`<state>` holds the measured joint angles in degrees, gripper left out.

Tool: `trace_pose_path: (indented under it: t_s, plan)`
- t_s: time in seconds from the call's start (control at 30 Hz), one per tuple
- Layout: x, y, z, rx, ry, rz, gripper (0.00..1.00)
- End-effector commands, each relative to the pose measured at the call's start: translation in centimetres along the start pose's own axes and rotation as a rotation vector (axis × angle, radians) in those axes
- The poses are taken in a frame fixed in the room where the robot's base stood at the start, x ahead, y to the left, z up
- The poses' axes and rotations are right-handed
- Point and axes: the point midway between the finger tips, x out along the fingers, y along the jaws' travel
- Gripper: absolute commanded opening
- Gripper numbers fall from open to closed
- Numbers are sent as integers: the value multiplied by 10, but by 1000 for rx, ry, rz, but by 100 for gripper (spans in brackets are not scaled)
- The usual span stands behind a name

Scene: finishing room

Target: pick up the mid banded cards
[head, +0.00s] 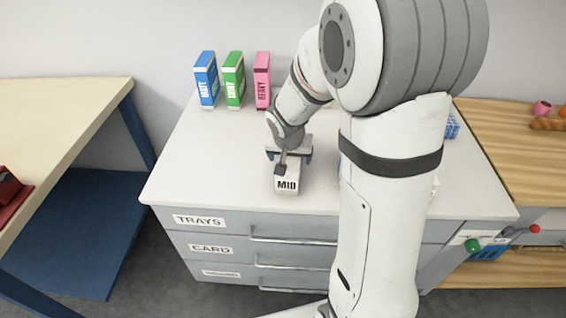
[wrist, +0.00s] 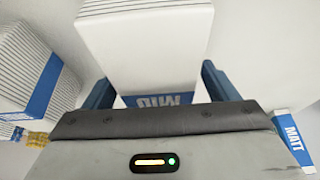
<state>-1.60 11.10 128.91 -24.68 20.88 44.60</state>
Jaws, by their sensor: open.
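The mid banded cards (head: 287,184) are a white block with MID on the near face, lying on the white cabinet top. In the wrist view the block (wrist: 147,45) shows a blue band lettered MID close to the palm. My gripper (head: 288,158) is open, low over the block from behind. In the wrist view one blue finger stands on each side of the block, with a visible gap at the right finger. Whether the left finger touches it I cannot tell.
Blue (head: 206,80), green (head: 233,80) and pink (head: 262,80) upright boxes stand at the back left of the cabinet top (head: 190,170). Another white blue-banded block (wrist: 35,65) is left in the wrist view, and a blue MATT label (wrist: 292,135) right. My arm hides the cabinet's right part.

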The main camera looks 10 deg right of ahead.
Motion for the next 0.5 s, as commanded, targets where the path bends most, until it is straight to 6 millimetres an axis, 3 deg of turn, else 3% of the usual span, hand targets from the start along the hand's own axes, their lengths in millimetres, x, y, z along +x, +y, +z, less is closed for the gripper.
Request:
trace_pose_path:
  t_s: [0.1,0.5]
  plan:
    - [0,0,0,0,0,0,79]
    - [-1,0,0,1,0,0,46]
